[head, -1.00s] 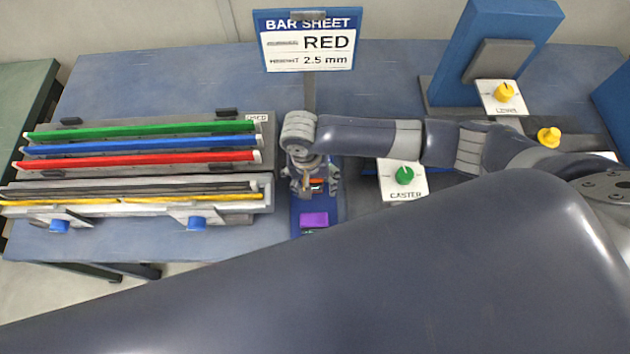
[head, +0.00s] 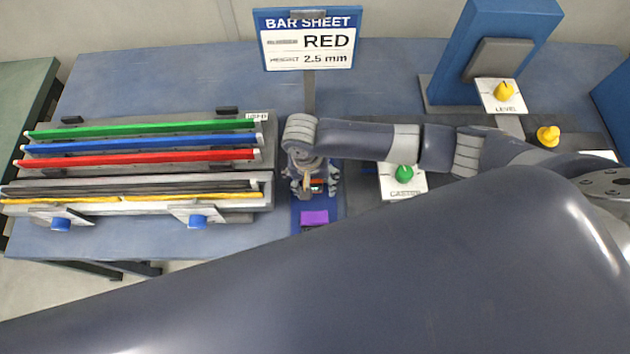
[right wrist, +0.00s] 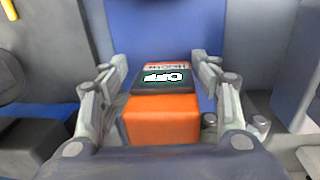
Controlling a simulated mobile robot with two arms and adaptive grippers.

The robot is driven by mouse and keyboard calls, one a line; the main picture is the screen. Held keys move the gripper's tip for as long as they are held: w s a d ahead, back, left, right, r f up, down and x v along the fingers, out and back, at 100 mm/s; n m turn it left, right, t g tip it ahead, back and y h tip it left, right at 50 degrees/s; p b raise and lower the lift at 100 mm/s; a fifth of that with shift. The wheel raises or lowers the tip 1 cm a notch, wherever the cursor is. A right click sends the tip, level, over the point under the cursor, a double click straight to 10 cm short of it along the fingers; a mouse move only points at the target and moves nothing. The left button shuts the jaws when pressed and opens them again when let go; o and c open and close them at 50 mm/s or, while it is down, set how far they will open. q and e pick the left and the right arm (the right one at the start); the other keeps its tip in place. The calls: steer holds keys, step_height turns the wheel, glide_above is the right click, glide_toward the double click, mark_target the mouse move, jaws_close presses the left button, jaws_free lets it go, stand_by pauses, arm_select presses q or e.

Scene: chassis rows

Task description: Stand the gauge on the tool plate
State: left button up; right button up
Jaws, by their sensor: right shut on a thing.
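The gauge (right wrist: 163,118) is an orange block with a dark display reading OFF. It sits between the fingers of my right gripper (right wrist: 160,78), which is shut on it. In the head view my right gripper (head: 313,186) hangs over the blue tool plate (head: 297,215), and only a bit of orange shows there. The blue plate also shows behind the gauge in the right wrist view (right wrist: 150,28). I cannot tell whether the gauge touches the plate. A purple block (head: 314,217) lies on the plate's near part. My left gripper is not in view.
A rack with green, blue and red bars (head: 140,158) stands left of the plate. A sign reading RED, 2.5 mm (head: 308,40) stands behind. The CASTER card with a green knob (head: 404,174) lies close on the right. My own arm covers the foreground.

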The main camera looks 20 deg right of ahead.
steer(key=o, duration=1.8)
steer(key=shift+f, duration=0.1)
steer(key=shift+c, duration=0.2)
steer(key=shift+o, duration=0.2)
steer(key=shift+s, duration=0.1)
steer(key=shift+o, duration=0.4)
steer(key=r, duration=0.4)
steer(key=a+r, duration=0.1)
steer(key=r, duration=0.7)
steer(key=shift+w+a+r, duration=0.1)
steer(key=shift+w+a, duration=0.1)
steer(key=shift+w, duration=0.1)
